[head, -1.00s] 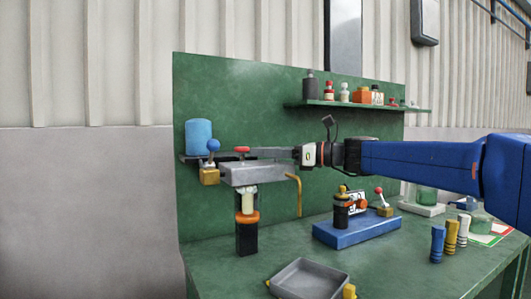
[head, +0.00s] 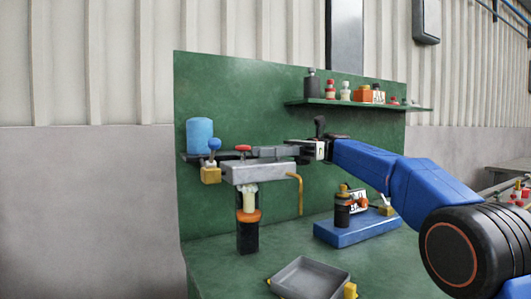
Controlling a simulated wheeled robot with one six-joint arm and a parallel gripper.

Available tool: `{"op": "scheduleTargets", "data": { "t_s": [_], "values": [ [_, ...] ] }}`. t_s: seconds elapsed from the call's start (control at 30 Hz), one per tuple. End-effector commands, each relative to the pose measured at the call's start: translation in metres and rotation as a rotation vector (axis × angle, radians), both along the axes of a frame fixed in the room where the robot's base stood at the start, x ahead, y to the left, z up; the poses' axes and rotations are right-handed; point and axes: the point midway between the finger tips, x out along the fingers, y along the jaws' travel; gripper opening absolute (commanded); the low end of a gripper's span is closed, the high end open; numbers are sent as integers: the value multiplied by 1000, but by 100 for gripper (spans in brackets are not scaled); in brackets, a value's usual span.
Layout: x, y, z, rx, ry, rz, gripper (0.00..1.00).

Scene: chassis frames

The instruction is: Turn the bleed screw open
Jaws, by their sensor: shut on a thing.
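A grey metal block (head: 258,172) is mounted in front of the green back panel. A small red-topped knob (head: 243,148), which looks like the bleed screw, stands on its top. My gripper (head: 253,152) reaches in from the right, its fingers level above the block. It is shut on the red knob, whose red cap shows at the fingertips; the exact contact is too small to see. A blue-ball lever on a brass valve (head: 210,174) is at the block's left end. A bent brass-coloured pipe (head: 299,190) hangs at its right end.
A cream cylinder with an orange ring on a black stand (head: 247,235) is below the block. A blue cylinder (head: 199,134) stands behind left. A grey tray (head: 310,280) and a blue base with fittings (head: 355,231) are on the green bench.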

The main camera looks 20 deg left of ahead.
Motion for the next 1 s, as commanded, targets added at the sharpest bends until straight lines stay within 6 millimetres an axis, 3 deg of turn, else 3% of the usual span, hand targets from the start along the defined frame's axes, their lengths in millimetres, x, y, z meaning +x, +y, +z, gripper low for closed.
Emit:
{"op": "scheduleTargets", "data": {
  "t_s": [0.73,0.77,0.8,0.83,1.0],
  "values": [
    [-2,-2,0,0,1,88,0],
    [-2,-2,0,0,1,88,28],
    [-2,-2,0,1,1,88,37],
    [-2,-2,0,1,1,88,42],
    [-2,-2,0,1,1,88,42]
  ]
}}
